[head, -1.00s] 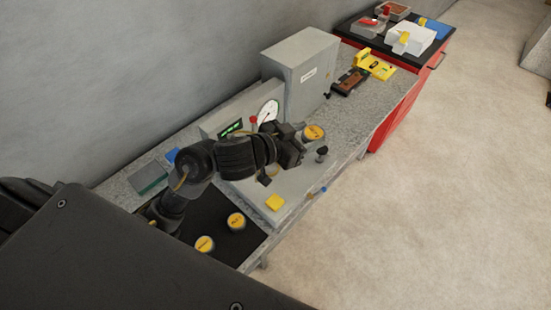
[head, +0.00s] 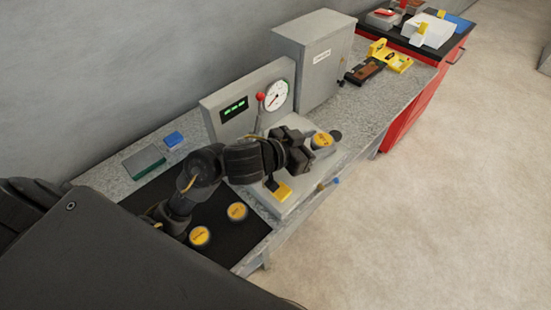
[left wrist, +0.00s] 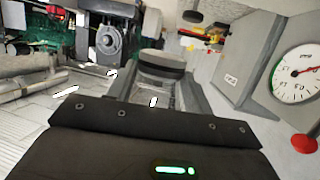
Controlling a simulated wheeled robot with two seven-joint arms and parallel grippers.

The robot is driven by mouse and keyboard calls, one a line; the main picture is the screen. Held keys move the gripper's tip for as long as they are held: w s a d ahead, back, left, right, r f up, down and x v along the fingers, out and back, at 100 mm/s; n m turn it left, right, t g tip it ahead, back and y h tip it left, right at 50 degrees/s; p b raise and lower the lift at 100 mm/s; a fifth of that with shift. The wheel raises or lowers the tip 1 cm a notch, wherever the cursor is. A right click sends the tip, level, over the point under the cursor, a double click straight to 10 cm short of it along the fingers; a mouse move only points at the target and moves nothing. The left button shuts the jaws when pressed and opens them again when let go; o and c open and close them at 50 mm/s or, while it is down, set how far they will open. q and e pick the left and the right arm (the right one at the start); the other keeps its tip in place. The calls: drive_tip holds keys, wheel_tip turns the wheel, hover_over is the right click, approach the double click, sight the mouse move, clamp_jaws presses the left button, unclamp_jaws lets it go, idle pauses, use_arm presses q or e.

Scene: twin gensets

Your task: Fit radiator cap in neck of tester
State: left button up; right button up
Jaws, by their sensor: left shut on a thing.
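My left gripper (head: 312,147) is shut on a radiator cap (head: 323,140) with a yellow top and grey side. The cap is above the right part of the tester's base (head: 297,204). In the left wrist view the cap (left wrist: 163,66) sits between the fingers, its dark rim showing. The tester's upright panel (head: 225,98) carries a round gauge (head: 277,95) and a green display. A dark round part (head: 336,135) shows just behind the cap. I cannot make out the tester's neck or whether the cap touches it. My right gripper is not in view.
Two more yellow-topped caps (head: 200,236) (head: 237,211) stand on a black mat (head: 222,246). A red-knobbed lever (head: 260,97) rises by the gauge. A grey cabinet (head: 308,60) stands behind. A yellow tool (head: 390,55) and a red cart (head: 412,112) are farther right.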

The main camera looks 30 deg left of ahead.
use_arm(q)
drive_tip(key=shift+a, duration=0.1)
drive_tip(key=a+f, duration=0.2)
drive_tip(key=a, duration=0.2)
drive_tip(key=w+a+f, duration=0.1)
drive_tip(key=a+f, duration=0.2)
drive_tip(key=a, duration=0.1)
drive_tip(key=w+a+f+b, duration=0.1)
drive_tip(key=a+f, duration=0.2)
drive_tip(key=a, duration=0.1)
drive_tip(key=shift+w+f, duration=0.1)
drive_tip(key=shift+f, duration=0.05)
drive_tip(key=shift+w+a+f, duration=0.1)
drive_tip(key=shift+a+f, duration=0.45)
drive_tip(key=shift+f, duration=0.05)
drive_tip(key=shift+a+f, duration=0.15)
drive_tip(key=shift+f, duration=0.75)
drive_tip(key=shift+a+f, duration=0.1)
drive_tip(key=shift+f, duration=0.75)
drive_tip(key=shift+f, duration=0.15)
drive_tip(key=o, duration=1)
